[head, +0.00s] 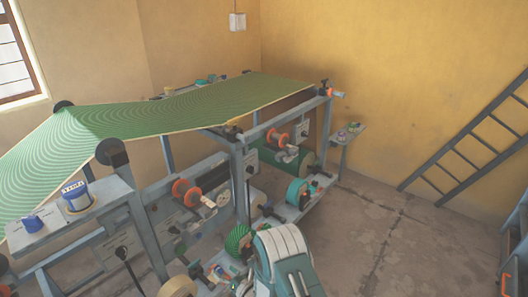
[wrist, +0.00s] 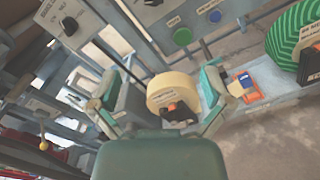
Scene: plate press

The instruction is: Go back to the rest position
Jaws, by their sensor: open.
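My gripper (wrist: 160,78) is open in the wrist view, with its two teal fingers spread apart. A cream roll (wrist: 170,90) with a dark and orange hub shows between the fingers; nothing appears clamped, and I cannot tell how far the roll is from them. The cream roll also shows at the bottom of the head view (head: 178,287). In the head view my white and teal arm (head: 284,255) reaches in from the bottom, in front of the machine, and its fingers are not clear.
The press frame (head: 240,185) carries a long green patterned sheet (head: 180,112). A green striped roll (wrist: 292,42) and a blue and orange item (wrist: 246,86) lie right of the fingers. A ladder (head: 470,140) leans on the right wall; the floor (head: 400,245) right of the press is clear.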

